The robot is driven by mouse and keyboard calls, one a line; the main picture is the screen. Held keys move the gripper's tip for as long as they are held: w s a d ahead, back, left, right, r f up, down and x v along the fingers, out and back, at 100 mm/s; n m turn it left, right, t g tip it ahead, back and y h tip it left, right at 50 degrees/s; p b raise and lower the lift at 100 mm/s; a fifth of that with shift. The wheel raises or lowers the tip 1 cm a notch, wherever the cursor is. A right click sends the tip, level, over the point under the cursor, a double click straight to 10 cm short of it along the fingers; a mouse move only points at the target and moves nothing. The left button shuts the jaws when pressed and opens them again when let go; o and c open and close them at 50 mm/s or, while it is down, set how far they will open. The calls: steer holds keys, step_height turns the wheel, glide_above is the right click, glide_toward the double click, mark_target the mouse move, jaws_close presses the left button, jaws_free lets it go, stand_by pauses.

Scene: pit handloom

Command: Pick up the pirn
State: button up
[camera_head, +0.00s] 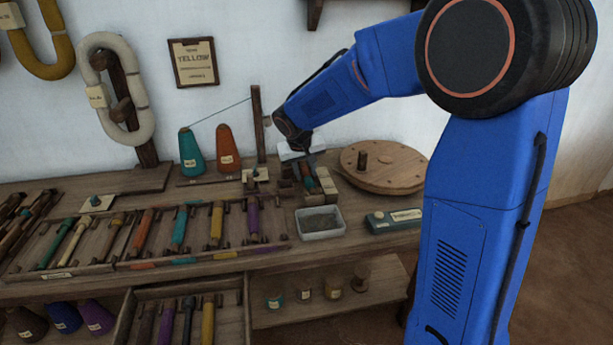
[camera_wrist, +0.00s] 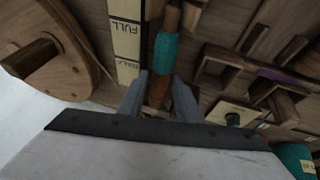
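The pirn (camera_wrist: 165,55) is a slim wooden stick with teal thread around part of it. It lies in a wooden holder on the bench, beside a strip gauge. In the head view the pirn (camera_head: 308,183) shows just below my gripper (camera_head: 301,165). In the wrist view my gripper (camera_wrist: 160,90) has one finger on each side of the pirn's bare brown end. The fingers look open, with the pirn between them; any contact is too small to make out. The pirn's near end is hidden by the gripper body.
A gauge strip marked FULL (camera_wrist: 126,35) is close beside the pirn. A round wooden turntable (camera_head: 385,170) stands right, a grey tray (camera_head: 320,222) in front. Teal (camera_head: 191,153) and orange (camera_head: 228,150) cones and a post (camera_head: 258,125) stand left. Several other pirns lie in a rack (camera_head: 110,265).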

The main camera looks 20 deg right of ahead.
steer(key=shift+c, duration=0.7)
jaws_close()
steer(key=shift+r, duration=0.15)
